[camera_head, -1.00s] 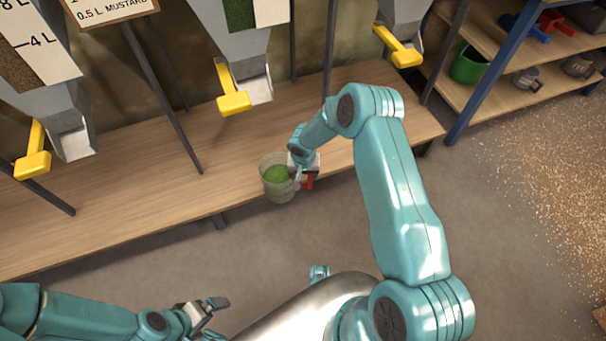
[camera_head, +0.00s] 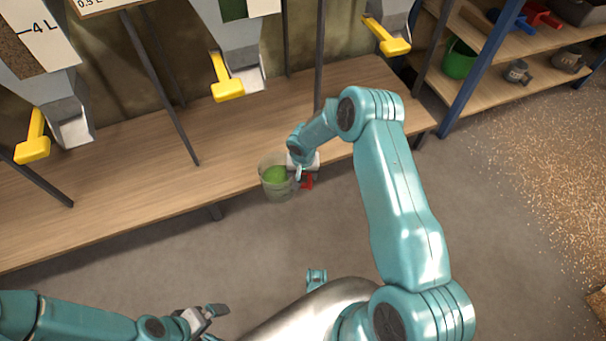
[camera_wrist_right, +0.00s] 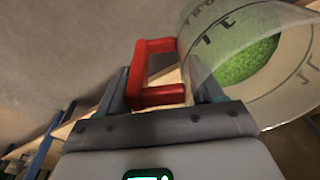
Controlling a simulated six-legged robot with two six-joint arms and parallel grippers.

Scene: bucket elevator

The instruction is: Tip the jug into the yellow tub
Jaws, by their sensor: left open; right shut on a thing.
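The jug (camera_head: 278,182) is a clear, see-through vessel with green grains inside and a red handle (camera_head: 307,182). It is near the bench's front edge in the head view, roughly upright. My right gripper (camera_head: 301,170) is shut on the red handle. In the right wrist view, the handle (camera_wrist_right: 160,95) is between the fingers, and the jug wall (camera_wrist_right: 285,90) with its printed marks shows beside it at the upper right. My left gripper (camera_head: 212,318) is open and empty at the bottom of the head view. No yellow tub is in view.
A wooden bench (camera_head: 150,165) runs along the wall under hoppers with yellow levers (camera_head: 227,88). A shelf rack at upper right holds a green bucket (camera_head: 459,60) and metal mugs (camera_head: 518,72). Grains are spilled on the floor (camera_head: 540,150) at right. The floor before the bench is clear.

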